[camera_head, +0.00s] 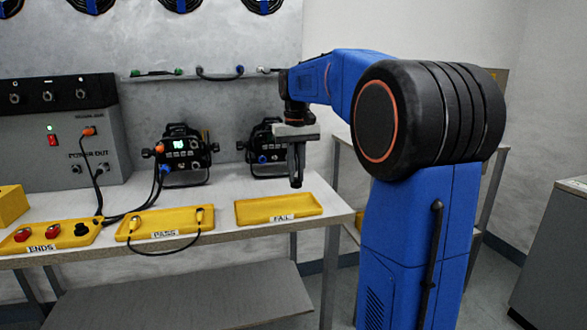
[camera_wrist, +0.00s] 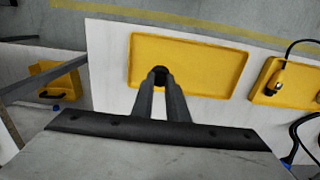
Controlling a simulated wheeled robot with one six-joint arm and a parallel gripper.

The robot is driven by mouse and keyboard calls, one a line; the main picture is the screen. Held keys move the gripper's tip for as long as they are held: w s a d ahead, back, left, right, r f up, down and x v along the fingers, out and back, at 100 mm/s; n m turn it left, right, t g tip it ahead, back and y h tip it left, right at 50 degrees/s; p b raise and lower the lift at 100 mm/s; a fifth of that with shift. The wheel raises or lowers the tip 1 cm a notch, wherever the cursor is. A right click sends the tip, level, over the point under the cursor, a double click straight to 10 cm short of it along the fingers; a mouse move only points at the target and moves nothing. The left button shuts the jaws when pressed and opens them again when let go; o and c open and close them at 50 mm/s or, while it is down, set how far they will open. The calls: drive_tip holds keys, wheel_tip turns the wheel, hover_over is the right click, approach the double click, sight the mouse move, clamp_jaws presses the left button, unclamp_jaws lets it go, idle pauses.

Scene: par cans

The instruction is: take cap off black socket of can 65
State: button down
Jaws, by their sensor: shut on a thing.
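My gripper (camera_head: 296,184) hangs over the FAIL tray, its fingers pointing down. In the wrist view my gripper (camera_wrist: 160,82) is shut on a small black round cap (camera_wrist: 160,72). The yellow FAIL tray (camera_head: 279,219) lies below and looks empty in the head view; it fills the middle of the wrist view (camera_wrist: 200,62). One par can (camera_head: 263,160) stands at the back, partly hidden behind my gripper, with a blue connector at its front. Another par can (camera_head: 183,168) with a lit green display stands to its left. I cannot read a number on either can.
The yellow PASS tray (camera_head: 165,223) holds a black cable looping over the front edge. The ENDS tray (camera_head: 50,236) holds red and black ends. A grey power box (camera_head: 62,145) with cables stands at the left. Bare worktop (camera_head: 225,182) lies between cans and trays.

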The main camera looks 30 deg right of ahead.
sight(296, 184)
drive_tip(key=shift+f, duration=3.4)
drive_tip(key=c, duration=1.7)
unclamp_jaws()
drive_tip(key=shift+o, duration=0.2)
wheel_tip(296, 184, up, 17)
drive_tip(key=s+a+f+n+t, duration=0.1)
drive_tip(key=s+a+f, duration=0.45)
drive_tip(key=s, duration=0.25)
drive_tip(key=s+a+f+n+t, duration=0.1)
drive_tip(key=s+a+f+t, duration=0.1)
drive_tip(key=s+a+f, duration=0.5)
drive_tip(key=s+a+f+n+t, duration=0.1)
drive_tip(key=s+a+f, duration=0.2)
drive_tip(key=s+f, duration=1.1)
drive_tip(key=shift+s+a+t, duration=0.15)
drive_tip(key=shift+s+t, duration=0.25)
drive_tip(key=shift+s, duration=0.2)
